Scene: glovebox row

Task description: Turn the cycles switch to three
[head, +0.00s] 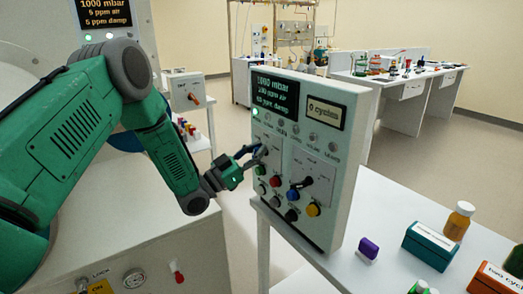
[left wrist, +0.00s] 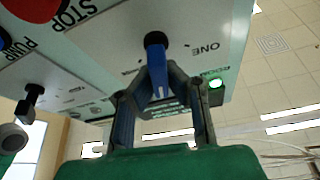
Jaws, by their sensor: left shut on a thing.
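The control panel (head: 345,165) stands upright on the white bench, and its small display (head: 326,113) reads "0 cycles". My left gripper (head: 257,155) reaches its left part from the left. In the left wrist view my left gripper (left wrist: 159,82) is shut on the blue handle of a switch (left wrist: 155,45), one fingertip on each side. I cannot read the switch's exact setting. My right gripper is not in view.
A red button (left wrist: 30,8) marked STOP shows in the left wrist view. Right of the panel, a purple block (head: 367,249), a teal box (head: 430,243) and an orange bottle (head: 458,220) stand on the bench.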

